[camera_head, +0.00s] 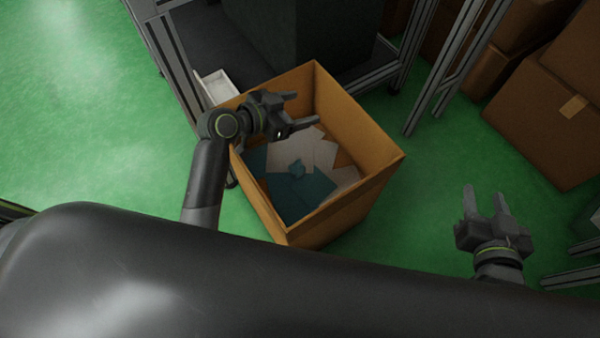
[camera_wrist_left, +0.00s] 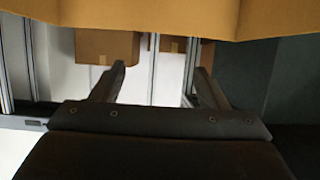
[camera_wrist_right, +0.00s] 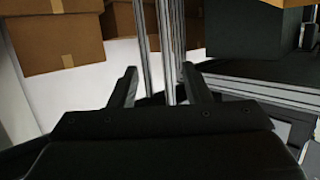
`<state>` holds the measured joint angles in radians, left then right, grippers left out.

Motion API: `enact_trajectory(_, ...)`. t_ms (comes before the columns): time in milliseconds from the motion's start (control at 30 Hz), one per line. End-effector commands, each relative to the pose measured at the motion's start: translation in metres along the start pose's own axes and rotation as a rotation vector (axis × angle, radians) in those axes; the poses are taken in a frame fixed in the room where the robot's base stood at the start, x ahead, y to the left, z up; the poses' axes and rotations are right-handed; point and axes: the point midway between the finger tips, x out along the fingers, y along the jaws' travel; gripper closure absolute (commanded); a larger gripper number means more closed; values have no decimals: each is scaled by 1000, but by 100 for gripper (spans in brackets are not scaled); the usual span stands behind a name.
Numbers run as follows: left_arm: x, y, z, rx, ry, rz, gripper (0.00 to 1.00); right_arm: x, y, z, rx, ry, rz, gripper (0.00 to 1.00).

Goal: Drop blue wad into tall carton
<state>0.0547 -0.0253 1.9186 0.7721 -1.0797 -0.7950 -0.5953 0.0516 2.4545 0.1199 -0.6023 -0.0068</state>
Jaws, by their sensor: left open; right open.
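The tall carton (camera_head: 372,190) is an open brown box standing on the green floor, in the middle of the head view.
Brown closed boxes (camera_head: 535,115) are stacked at the right. Metal frame posts (camera_head: 445,70) stand behind the carton, beside a dark machine block (camera_head: 325,35). A small white tray (camera_head: 218,86) sits behind the left gripper. Green floor is free at the left and between the carton and boxes.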

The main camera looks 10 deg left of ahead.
Motion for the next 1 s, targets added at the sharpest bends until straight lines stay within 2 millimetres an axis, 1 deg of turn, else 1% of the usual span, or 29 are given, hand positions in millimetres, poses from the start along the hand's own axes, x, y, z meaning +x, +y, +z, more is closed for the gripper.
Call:
enact_trajectory(167, -18, 0, 0, 1, -3, -2, 32, -7, -2, 28, 23, -151, -10, 56)
enact_trajectory(367, -43, 0, 0, 2, -2, -2, 32, -21, -6, 63, 50, -347, -30, 56)
enact_trajectory(567, -70, -1, 0, 4, -3, -2, 32, -42, -12, 95, 75, -541, -54, 56)
enact_trajectory(700, -91, 0, 0, 3, -5, -1, 32, -61, -16, 116, 92, -677, -73, 56)
enact_trajectory(867, -115, 0, 0, 3, -5, 1, 32, -85, -22, 136, 109, -832, -98, 56)
enact_trajectory(1000, -138, 0, 0, 4, -5, 0, 32, -90, -22, 144, 111, -879, -98, 56)
